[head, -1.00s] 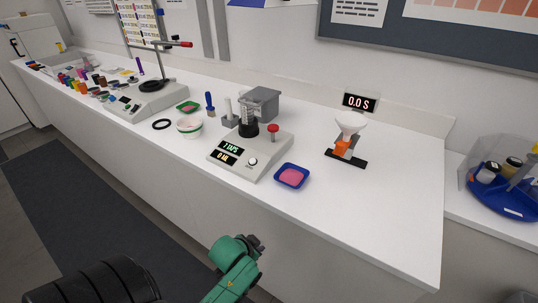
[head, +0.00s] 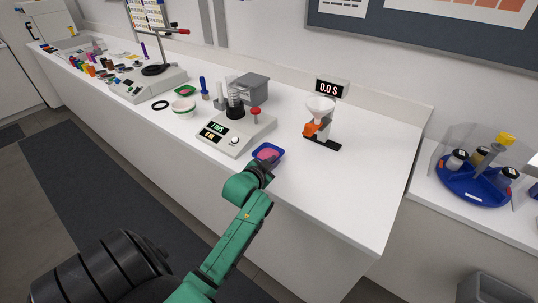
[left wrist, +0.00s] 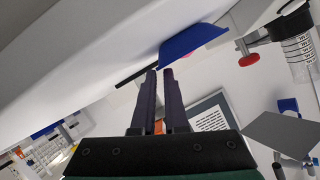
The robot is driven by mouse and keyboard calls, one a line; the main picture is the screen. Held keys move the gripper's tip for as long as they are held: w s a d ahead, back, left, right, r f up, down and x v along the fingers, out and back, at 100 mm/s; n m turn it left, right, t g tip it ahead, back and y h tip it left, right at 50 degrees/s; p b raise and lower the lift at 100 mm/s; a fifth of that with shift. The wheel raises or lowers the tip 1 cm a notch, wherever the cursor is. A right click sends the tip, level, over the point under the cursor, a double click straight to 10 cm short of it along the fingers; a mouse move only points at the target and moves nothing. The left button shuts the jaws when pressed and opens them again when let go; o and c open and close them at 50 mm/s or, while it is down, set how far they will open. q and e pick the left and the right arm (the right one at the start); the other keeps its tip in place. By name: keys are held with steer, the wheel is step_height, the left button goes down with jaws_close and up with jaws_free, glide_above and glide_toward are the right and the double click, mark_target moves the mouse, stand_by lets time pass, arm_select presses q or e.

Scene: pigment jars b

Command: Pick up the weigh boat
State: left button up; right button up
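The weigh boat (head: 268,152) is a small blue square dish with pink powder in it, on the white counter near its front edge. Its blue side also shows in the left wrist view (left wrist: 195,43), just past my fingertips. My left gripper (head: 263,167) is at the near side of the boat. In the left wrist view its two dark fingers (left wrist: 160,72) have a narrow gap between them, and the boat's corner is close to their tips. I cannot tell whether they touch the rim. My right gripper is not in view.
A tapping device (head: 236,133) with a red knob stands just behind and left of the boat. A funnel stand (head: 322,125) with an orange part is to the right. A white bowl (head: 184,108) and several jars are farther left. The counter's right part is clear.

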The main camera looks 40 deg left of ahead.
mark_target(268, 155)
arm_select(q)
steer(key=x, duration=0.4)
steer(key=shift+a+p, duration=0.2)
steer(key=shift+p, duration=0.15)
steer(key=shift+w+f, duration=0.2)
steer(key=shift+w, duration=0.15)
steer(key=shift+s, duration=0.15)
jaws_close()
steer(key=shift+r, duration=0.1)
stand_by(0.6)
